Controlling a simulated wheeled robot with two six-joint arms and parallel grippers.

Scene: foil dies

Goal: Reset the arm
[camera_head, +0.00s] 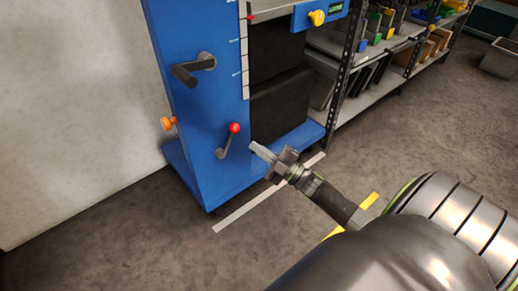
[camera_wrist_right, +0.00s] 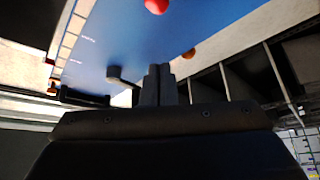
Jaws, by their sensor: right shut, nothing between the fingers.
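My right gripper (camera_head: 262,153) is shut and empty in the head view, to the right of a small dark lever with a red knob (camera_head: 234,128) on the blue machine (camera_head: 204,110). A gap shows between the fingertips and the lever. In the right wrist view the shut fingers (camera_wrist_right: 159,84) point toward the blue panel (camera_wrist_right: 130,45), and a red ball knob (camera_wrist_right: 156,6) shows at the top edge. My right arm reaches in from the lower right of the head view. My left gripper is not in view.
A larger dark handle (camera_head: 193,68) and an orange knob (camera_head: 168,124) stick out from the machine. A yellow knob (camera_head: 317,18) sits at its top right. Shelves with bins (camera_head: 400,45) stand to the right.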

